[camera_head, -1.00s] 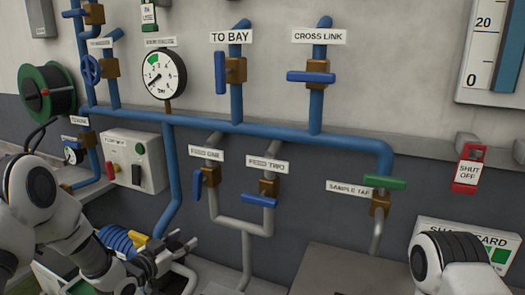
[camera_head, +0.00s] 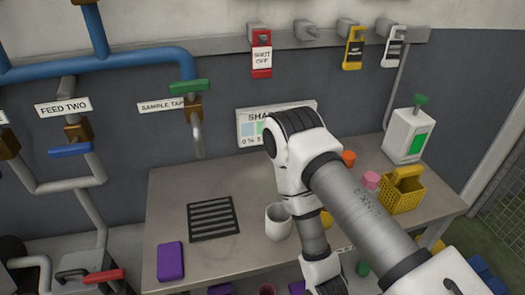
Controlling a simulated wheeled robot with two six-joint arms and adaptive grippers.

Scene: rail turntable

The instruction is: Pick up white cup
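The white cup (camera_head: 278,222) stands upright on the grey bench (camera_head: 170,205), just right of a dark slotted grate (camera_head: 212,218). My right arm reaches across the bench from the lower right, and its wrist is close to the cup's right side. The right gripper's fingers are below the picture edge or hidden. My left gripper is not in view.
The sample tap spout (camera_head: 197,140) hangs above the bench's back left. A purple block (camera_head: 171,261) lies front left. A yellow basket (camera_head: 402,195) and a white dispenser (camera_head: 407,135) stand right. Coloured tags hang on the wall rail.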

